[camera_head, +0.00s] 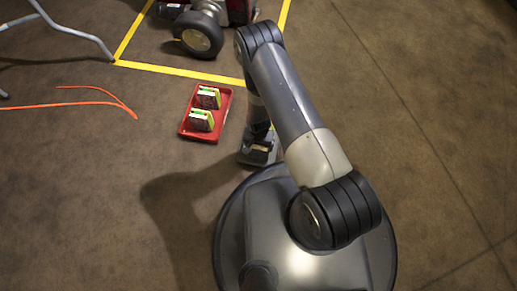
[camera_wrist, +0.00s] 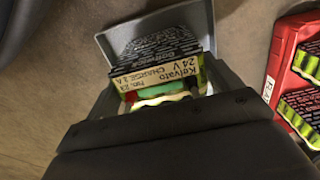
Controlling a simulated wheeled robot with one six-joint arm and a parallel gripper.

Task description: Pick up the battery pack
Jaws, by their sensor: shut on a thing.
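My gripper (camera_wrist: 163,78) is shut on a battery pack (camera_wrist: 155,66) with a black printed top and a pale label reading "Kelvato 24 V". In the wrist view the pack sits between the two dark fingers, within a grey rim (camera_wrist: 112,38). I cannot tell whether the pack touches what lies under it. In the head view my gripper (camera_head: 258,150) is low, just right of the red tray, and my arm hides most of the held pack. Two other packs, one far (camera_head: 208,97) and one near (camera_head: 201,120), stand in the red tray.
The red tray (camera_head: 185,131) also shows at the right of the wrist view (camera_wrist: 283,42). Yellow tape (camera_head: 180,71) marks the floor behind it. An orange cable (camera_head: 100,103) and grey metal legs (camera_head: 75,31) are at left. A wheeled machine (camera_head: 200,35) stands at the back. The right floor is clear.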

